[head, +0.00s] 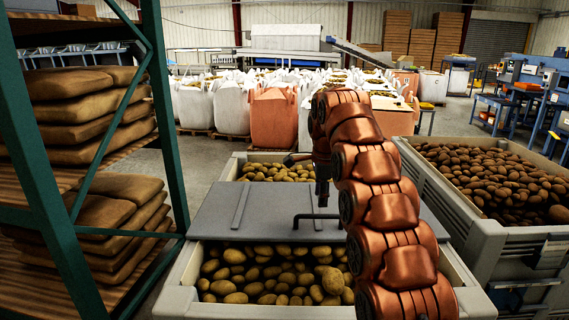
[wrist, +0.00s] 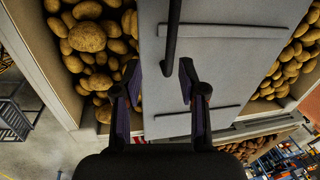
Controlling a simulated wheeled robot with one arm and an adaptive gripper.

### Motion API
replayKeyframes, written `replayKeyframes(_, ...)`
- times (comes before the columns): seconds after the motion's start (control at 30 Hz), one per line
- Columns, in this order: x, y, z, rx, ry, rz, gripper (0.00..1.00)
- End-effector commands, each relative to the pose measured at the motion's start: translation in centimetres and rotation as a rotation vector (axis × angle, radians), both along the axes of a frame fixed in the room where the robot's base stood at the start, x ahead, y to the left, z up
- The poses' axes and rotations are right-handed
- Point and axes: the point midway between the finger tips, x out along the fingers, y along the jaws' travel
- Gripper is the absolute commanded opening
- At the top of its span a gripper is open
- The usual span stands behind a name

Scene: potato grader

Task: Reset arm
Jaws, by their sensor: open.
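My gripper (wrist: 160,78) is open and empty in the wrist view, its two dark fingers apart above a grey lid (wrist: 215,75). The lid's dark bar handle (wrist: 173,35) shows just beyond the fingertips, with nothing gripped. In the head view my copper-coloured arm (head: 385,210) rises from the lower right and bends over the lid (head: 250,205). The gripper is mostly hidden behind the arm there. The handle (head: 300,216) sticks up near the arm; part of it is hidden.
The lid lies across a crate (head: 180,290) with potatoes showing in front and behind. Another potato crate (head: 480,235) stands on the right. A green rack (head: 45,160) with stacked sacks (head: 95,100) stands close on the left. White and orange bulk bags (head: 272,115) stand behind.

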Motion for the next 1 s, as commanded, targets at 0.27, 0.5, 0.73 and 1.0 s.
replayKeyframes(0.27,-5.8,-0.7,1.7,-0.035,0.053,0.227,0.41)
replayKeyframes(0.5,-11.7,-1.2,2.2,-0.056,0.102,0.429,0.41)
replayKeyframes(0.73,-17.7,-1.6,2.2,-0.067,0.141,0.622,0.41)
replayKeyframes(1.0,-25.4,-2.0,1.1,-0.069,0.185,0.851,0.41)
